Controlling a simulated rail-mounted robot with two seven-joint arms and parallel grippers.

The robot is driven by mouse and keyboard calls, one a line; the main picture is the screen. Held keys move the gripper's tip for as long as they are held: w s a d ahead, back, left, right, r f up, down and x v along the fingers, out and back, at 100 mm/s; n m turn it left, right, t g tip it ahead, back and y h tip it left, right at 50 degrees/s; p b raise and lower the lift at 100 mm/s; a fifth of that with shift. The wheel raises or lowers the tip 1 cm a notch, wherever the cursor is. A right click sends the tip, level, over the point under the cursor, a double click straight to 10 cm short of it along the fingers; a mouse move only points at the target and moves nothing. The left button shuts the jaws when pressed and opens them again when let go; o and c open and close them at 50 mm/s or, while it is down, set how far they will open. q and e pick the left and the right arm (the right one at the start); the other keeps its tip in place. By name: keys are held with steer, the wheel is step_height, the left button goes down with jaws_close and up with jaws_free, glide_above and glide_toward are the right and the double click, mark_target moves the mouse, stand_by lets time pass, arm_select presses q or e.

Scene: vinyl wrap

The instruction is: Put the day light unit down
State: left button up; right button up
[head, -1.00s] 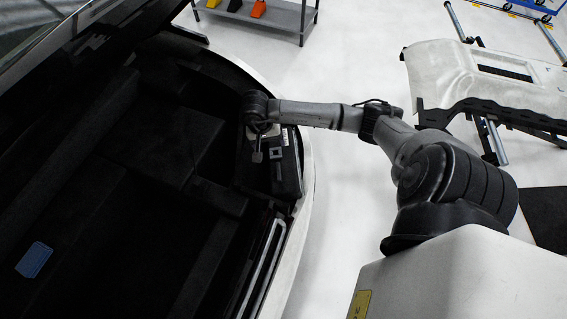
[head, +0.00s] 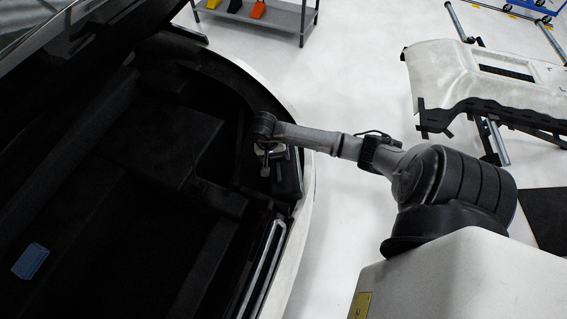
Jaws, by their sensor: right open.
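My right gripper (head: 271,162) is in the car's open bay, near its right edge, pointing down with open jaws. A dark boxy part (head: 289,180) lies under and just right of its fingers. The gripper partly covers this part, and I cannot tell whether they touch. A long dark piece with pale silver strips (head: 268,258) lies along the bay's edge, nearer the bottom of the picture. I cannot tell for sure which of these is the day light unit. My left gripper is not in view.
The pale car body rim (head: 306,185) curves close beside my right gripper. A small blue item (head: 31,261) lies in the dark bay at lower left. A white panel on a stand (head: 480,70) and a grey shelf (head: 283,14) stand beyond. The floor between is clear.

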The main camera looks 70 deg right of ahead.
jaws_close()
stand_by(0.8)
steer(key=shift+r, duration=0.15)
